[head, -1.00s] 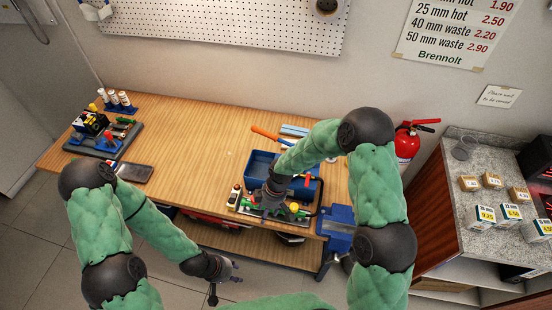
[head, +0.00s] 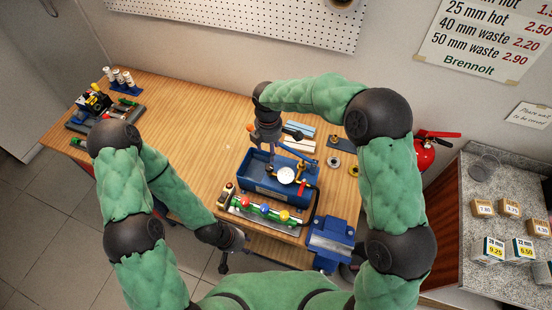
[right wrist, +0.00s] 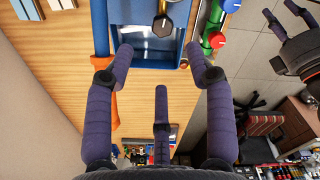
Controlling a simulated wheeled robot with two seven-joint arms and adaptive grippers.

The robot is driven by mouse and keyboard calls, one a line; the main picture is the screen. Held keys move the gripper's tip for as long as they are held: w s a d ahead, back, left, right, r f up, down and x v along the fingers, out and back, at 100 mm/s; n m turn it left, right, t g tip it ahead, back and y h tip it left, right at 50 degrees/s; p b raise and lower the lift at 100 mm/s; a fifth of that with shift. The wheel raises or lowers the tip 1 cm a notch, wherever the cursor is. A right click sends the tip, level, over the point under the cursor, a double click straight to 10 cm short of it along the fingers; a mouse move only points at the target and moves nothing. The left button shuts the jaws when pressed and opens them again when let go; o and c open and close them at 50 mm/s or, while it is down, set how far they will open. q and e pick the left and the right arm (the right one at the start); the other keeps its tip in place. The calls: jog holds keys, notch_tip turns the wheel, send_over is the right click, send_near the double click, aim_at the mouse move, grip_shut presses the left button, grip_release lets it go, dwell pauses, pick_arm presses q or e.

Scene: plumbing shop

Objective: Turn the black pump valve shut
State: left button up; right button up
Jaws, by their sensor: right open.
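The blue pump tank (head: 262,184) stands on the workbench, with a round white gauge (head: 286,174) on it. In the right wrist view a black faceted knob (right wrist: 163,25) on a brass stem sits over the tank, taken as the pump valve; it is hard to make out in the head view. My right gripper (head: 268,142) is over the tank's back left end. In the right wrist view its fingers (right wrist: 159,50) are spread and empty; the knob shows between and beyond the fingertips, apart from them. My left gripper (head: 226,257) is low in front of the bench, its fingers apart and empty (right wrist: 283,15).
A manifold with coloured knobs (head: 264,210) stands right in front of the tank. A blue vise (head: 330,240) is at the bench's right front corner. A blue bar with an orange grip (right wrist: 100,85) lies beside the tank. The bench middle (head: 190,125) is clear.

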aim_at(269, 167)
notch_tip(269, 167, down, 10)
jog(key=shift+s+a+f+p, duration=0.1)
jog(key=shift+f+p, duration=0.1)
jog(key=shift+p, duration=0.15)
jog(key=shift+c, duration=0.3)
grip_shut()
